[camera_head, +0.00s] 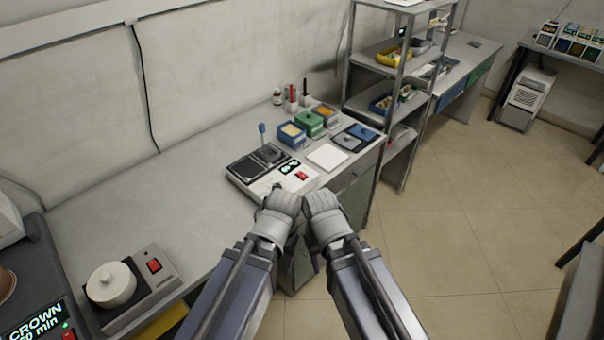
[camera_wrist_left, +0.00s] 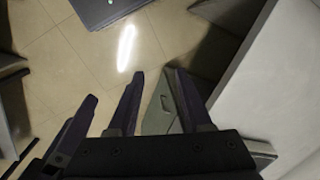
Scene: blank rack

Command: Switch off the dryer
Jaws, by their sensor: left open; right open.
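The frames do not label any unit as the dryer, and I cannot tell which it is. One flat unit (camera_head: 247,168) with dark panels, a green display and a red switch (camera_head: 302,175) sits at the bench's front edge. Another unit (camera_head: 141,303) with a white round pot and a red switch (camera_head: 154,265) sits at the lower left. My left gripper (camera_head: 279,200) and right gripper (camera_head: 322,203) are side by side just in front of the flat unit. In the left wrist view, my left gripper's dark fingers (camera_wrist_left: 156,78) are apart, with nothing between them.
A dark unit (camera_head: 35,265) reading "CROWN" and "60 min" is at the far left. Small blue (camera_head: 291,134) and green (camera_head: 309,123) containers stand behind the flat unit. A shelf rack (camera_head: 377,69) stands beyond the bench. The bench middle (camera_head: 170,205) and the right floor (camera_head: 455,240) are clear.

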